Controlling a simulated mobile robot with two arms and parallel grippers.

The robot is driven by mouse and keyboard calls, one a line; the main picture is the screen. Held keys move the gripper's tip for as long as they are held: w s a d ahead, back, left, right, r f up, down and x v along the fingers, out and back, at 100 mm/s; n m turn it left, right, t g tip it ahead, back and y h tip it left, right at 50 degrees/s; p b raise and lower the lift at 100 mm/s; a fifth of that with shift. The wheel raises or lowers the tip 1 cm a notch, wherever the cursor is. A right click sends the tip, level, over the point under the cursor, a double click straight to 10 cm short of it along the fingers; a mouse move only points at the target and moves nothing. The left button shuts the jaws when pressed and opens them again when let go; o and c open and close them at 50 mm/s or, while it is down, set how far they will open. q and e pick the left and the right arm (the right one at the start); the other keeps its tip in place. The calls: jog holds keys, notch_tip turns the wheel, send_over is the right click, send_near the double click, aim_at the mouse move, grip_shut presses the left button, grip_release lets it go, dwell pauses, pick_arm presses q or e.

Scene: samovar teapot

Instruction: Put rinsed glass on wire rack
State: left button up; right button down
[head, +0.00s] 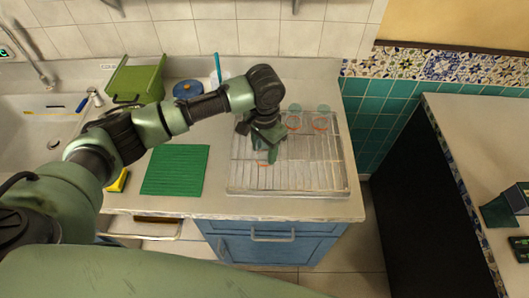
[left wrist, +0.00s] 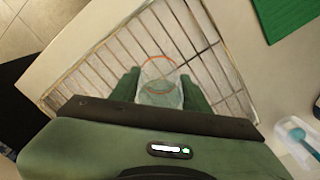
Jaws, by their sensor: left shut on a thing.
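My left gripper (head: 263,152) is over the left half of the wire rack (head: 313,182) and points down. It is shut on a clear glass with a reddish rim, mostly hidden by the fingers in the head view. In the left wrist view the glass (left wrist: 161,80) sits between the two green fingers, with the bars of the rack behind it. I cannot tell whether the glass touches the bars. Two more clear glasses, one at the back middle (head: 294,121) and one to its right (head: 320,121), are on the rack. My right gripper is not in view.
A green ribbed mat (head: 175,170) lies left of the rack, with a yellow sponge (head: 118,181) beyond it. A green bin (head: 136,80) and sink (head: 35,115) are farther left. The rack's front and right parts look clear. Another counter (head: 475,140) stands at right across a gap.

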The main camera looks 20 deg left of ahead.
pick_arm(q)
notch_tip(320, 180, down, 2)
jog(key=shift+f, duration=0.25)
jog(key=o, duration=1.3)
jog(key=shift+f, duration=0.1)
jog(key=shift+c, duration=0.2)
jog(key=shift+r, duration=0.5)
notch_tip(320, 180, up, 11)
jog(key=shift+r+b, duration=0.15)
jog(key=shift+b, duration=1.1)
